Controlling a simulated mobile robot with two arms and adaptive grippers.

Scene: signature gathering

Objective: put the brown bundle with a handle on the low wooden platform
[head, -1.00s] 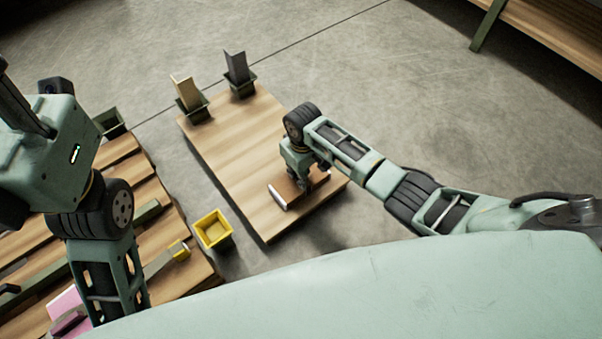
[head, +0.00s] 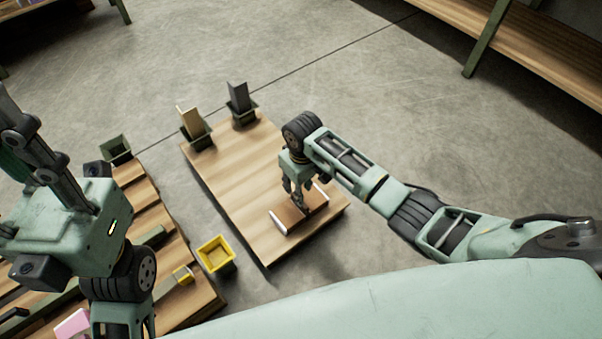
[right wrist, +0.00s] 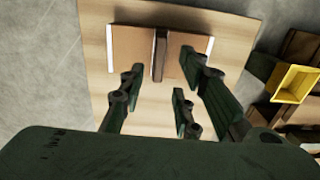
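The brown bundle (head: 284,214) lies flat on the low wooden platform (head: 235,170), near its front right corner. In the right wrist view the bundle (right wrist: 127,50) has white edges and an upright handle (right wrist: 159,55) across its middle. My right gripper (head: 298,201) is low over the bundle. In the right wrist view its fingers (right wrist: 158,78) are spread apart on either side of the handle's line, with nothing held between them.
Two small dark holders with a tan block (head: 190,122) and a grey block (head: 239,97) stand at the platform's far end. A yellow open bin (head: 215,255) stands beside the platform's left side. A slatted pallet (head: 200,300) is at left. Open concrete floor lies beyond.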

